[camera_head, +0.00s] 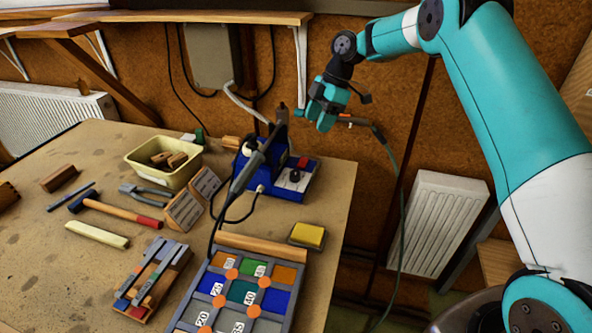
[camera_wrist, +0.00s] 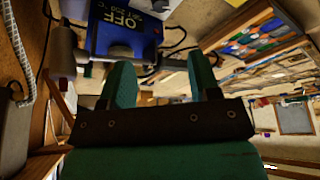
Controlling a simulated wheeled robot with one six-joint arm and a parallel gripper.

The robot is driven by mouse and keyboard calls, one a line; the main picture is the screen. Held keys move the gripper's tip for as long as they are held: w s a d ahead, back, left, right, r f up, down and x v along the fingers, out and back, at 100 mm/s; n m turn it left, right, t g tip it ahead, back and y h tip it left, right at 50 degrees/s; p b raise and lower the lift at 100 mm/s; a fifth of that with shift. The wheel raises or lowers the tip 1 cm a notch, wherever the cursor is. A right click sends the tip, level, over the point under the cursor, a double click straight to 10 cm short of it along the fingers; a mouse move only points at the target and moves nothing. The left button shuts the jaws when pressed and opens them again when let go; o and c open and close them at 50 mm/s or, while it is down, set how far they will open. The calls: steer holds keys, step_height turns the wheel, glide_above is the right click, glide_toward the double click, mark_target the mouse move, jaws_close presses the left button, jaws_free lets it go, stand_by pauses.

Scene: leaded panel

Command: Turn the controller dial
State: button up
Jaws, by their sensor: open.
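The controller (camera_head: 287,190) is a blue box at the back right of the bench, with a black dial (camera_head: 295,175) and a red switch (camera_head: 303,162) on it. My gripper (camera_head: 315,118) is above and slightly right of the controller, apart from it. In the wrist view my gripper (camera_wrist: 163,72) is open, with two teal fingers spread and nothing between them. The dial is not clear in that view.
A soldering iron (camera_head: 248,168) stands tilted at the controller's left, its cable looping down. A yellow sponge (camera_head: 307,235) and the leaded panel (camera_head: 240,291) lie in front. A cream bin (camera_head: 150,176) stands left. A green cable (camera_head: 395,170) hangs right of the bench.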

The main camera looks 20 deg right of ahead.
mark_target(295, 172)
steer(key=p+x, duration=0.4)
steer(key=x, duration=1.2)
steer(key=shift+f, duration=0.15)
steer(key=c, duration=0.9)
